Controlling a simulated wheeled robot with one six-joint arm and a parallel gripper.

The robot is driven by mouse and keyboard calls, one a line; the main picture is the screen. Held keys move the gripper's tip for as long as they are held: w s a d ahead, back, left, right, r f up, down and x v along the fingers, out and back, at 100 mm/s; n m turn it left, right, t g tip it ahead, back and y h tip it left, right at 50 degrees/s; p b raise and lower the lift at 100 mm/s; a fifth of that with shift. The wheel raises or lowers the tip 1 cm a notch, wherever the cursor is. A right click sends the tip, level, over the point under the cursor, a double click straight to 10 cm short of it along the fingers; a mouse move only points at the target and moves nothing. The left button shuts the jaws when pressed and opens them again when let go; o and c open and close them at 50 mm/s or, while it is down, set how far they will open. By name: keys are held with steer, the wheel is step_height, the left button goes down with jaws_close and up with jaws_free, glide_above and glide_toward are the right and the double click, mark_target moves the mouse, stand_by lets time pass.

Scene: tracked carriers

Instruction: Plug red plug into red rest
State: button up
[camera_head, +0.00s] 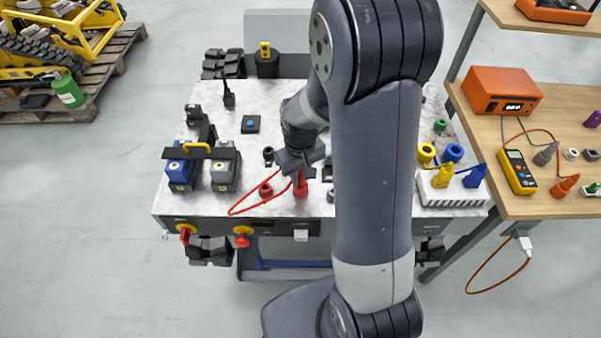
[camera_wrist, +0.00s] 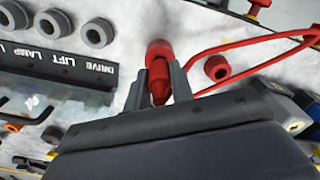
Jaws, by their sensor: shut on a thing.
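The red plug (camera_head: 301,190) is upright near the front edge of the bench, its narrow top held between the fingers of my gripper (camera_head: 300,168). In the wrist view the plug (camera_wrist: 159,70) shows between the two grey fingertips (camera_wrist: 160,84), with its wider red end beyond them. That end is at or close to the bench top; I cannot tell if it touches or sits in anything. A red ring with a dark hole, which looks like the red rest (camera_head: 265,190), stands just left of the plug. In the wrist view it is right of it (camera_wrist: 217,68).
A red cable (camera_head: 240,207) loops left from the plug around the ring. Grey rings (camera_wrist: 98,33) stand beside a panel (camera_wrist: 60,75) marked DRIVE, LIFT, LAMP. Yellow (camera_head: 427,153) and blue rings (camera_head: 453,153) stand right. Battery-like blocks (camera_head: 181,174) with a dark bar stand left.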

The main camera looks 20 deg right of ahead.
steer(key=shift+f+b, duration=0.55)
steer(key=shift+f, duration=0.15)
steer(key=o, duration=1)
steer(key=shift+o, duration=0.2)
steer(key=shift+r, duration=0.1)
step_height(320, 180, up, 11)
steer(key=shift+f, duration=0.2)
steer(key=shift+f, duration=0.1)
step_height(320, 180, down, 11)
steer(key=shift+r, duration=0.2)
steer(key=shift+r+p, duration=0.45)
steer(key=shift+r, duration=0.05)
